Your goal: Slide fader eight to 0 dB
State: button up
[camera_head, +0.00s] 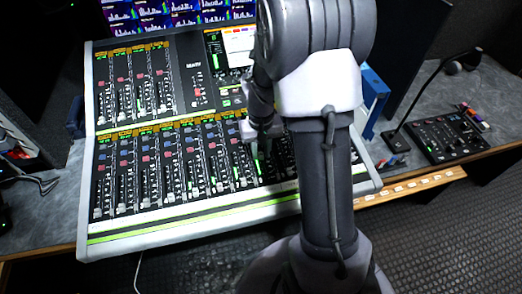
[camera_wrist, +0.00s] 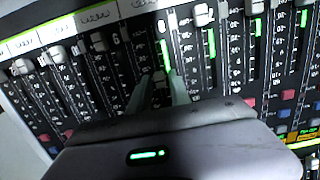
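The mixing console (camera_head: 188,230) has a lower bank of long faders, partly hidden by my arm in the head view. My gripper (camera_head: 262,145) points down over the right part of that bank. In the wrist view, my gripper's two fingers (camera_wrist: 160,82) are apart, straddling one fader track. A small grey fader cap (camera_wrist: 161,92) shows between them, which I take to be fader eight; its number is not readable. I cannot tell whether either finger touches the cap. Its scale position is too small to read.
Neighbouring fader caps (camera_wrist: 98,42) stand close on both sides. The upper fader bank (camera_head: 135,85) and a screen (camera_head: 238,45) lie behind. A small black control panel (camera_head: 445,137) is on the desk at the right.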

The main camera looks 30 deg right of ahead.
aim_at(261, 154)
notch_tip(261, 154, up, 17)
jog(key=p, duration=0.7)
jog(key=shift+r, duration=0.2)
